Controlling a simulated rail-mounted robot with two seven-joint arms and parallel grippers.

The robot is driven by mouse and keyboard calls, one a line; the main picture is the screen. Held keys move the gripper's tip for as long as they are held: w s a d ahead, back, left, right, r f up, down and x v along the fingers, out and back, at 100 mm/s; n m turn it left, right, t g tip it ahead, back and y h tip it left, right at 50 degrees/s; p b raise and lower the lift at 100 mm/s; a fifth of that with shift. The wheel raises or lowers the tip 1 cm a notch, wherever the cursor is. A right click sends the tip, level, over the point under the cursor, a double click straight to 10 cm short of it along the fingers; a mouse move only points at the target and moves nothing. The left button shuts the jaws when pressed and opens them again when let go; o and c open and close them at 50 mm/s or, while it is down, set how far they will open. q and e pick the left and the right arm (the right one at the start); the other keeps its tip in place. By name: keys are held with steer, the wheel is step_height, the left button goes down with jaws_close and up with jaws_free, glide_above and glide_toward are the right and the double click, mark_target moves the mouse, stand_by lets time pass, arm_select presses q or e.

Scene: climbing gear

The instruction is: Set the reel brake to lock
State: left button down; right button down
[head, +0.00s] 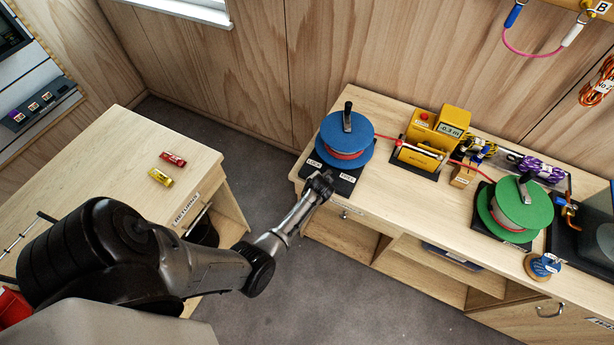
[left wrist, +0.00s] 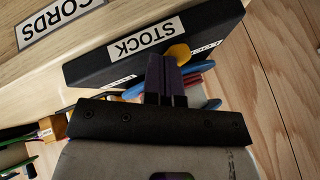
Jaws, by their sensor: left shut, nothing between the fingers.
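The blue reel (head: 345,138), wound with red cord and topped by a black handle, stands on a black base (head: 342,185) at the left end of the bench. The base has a LOCK label (head: 314,163) on the left and what looks like a FREE label (head: 347,179) on the right. My left gripper (head: 322,180) is at the front of this base, between the labels. In the left wrist view the gripper's fingers (left wrist: 166,78) are shut and empty. My right gripper is not in view.
Red cord runs from the blue reel to a yellow meter (head: 436,135). A green reel (head: 520,207) stands farther right. A low table (head: 135,150) with red and yellow cylinders is at the left. The left wrist view shows a dark STOCK box (left wrist: 140,45) beyond the fingers.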

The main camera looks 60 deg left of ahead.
arm_select(q)
steer(key=shift+w+a+b, duration=0.2)
steer(key=shift+w+b, duration=0.35)
steer(key=shift+w, duration=0.3)
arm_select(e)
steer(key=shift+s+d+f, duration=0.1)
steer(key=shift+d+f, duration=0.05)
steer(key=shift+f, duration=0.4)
arm_select(q)
steer(key=shift+d, duration=0.2)
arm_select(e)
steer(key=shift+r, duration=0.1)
arm_select(q)
steer(key=shift+d, duration=0.35)
steer(key=d+f+p+v, duration=0.1)
steer(key=d+v, duration=0.1)
steer(key=v, duration=0.9)
steer(key=shift+d+p, duration=0.15)
steer(key=shift+p, duration=0.2)
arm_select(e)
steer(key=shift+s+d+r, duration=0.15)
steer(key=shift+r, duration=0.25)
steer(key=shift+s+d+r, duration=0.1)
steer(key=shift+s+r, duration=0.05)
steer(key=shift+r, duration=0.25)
arm_select(q)
steer(key=shift+s+r, duration=0.1)
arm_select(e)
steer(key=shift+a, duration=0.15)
